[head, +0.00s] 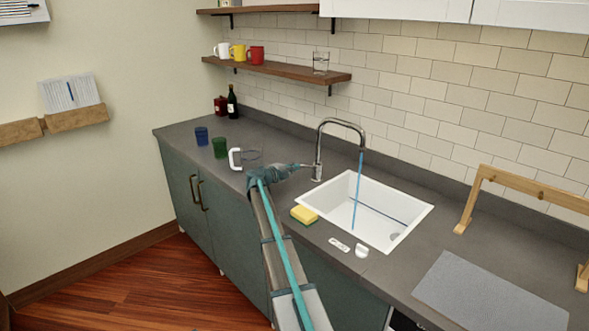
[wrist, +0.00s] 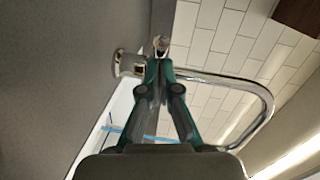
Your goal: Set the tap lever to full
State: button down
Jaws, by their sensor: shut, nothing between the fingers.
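The chrome tap (head: 319,168) stands at the left rim of the white sink (head: 422,210), its spout arching over the basin. A blue water stream (head: 357,190) falls from the spout into the sink. In the wrist view the tap's arched spout (wrist: 262,90) runs to the right and its body (wrist: 130,64) is at the left. The tap lever (wrist: 160,44) shows as a small metal end just beyond my fingertips. My gripper (head: 303,167) is shut and empty, beside the tap body; it also shows in the wrist view (wrist: 158,68). I cannot tell whether the fingertips touch the lever.
A yellow sponge (head: 304,214) lies at the sink's front left edge. A wooden rack (head: 530,187) and grey mat (head: 485,292) are at the right.

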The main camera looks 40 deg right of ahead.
jog(key=shift+w+d+p, duration=0.2)
jog(key=shift+w+d, duration=0.05)
jog(key=shift+w, duration=0.25)
jog(key=shift+w+d+p, duration=0.2)
jog(key=shift+w, duration=0.3)
jog(key=shift+w+d+p, duration=0.4)
jog(key=shift+w+d, duration=0.45)
jog(key=shift+w, duration=0.25)
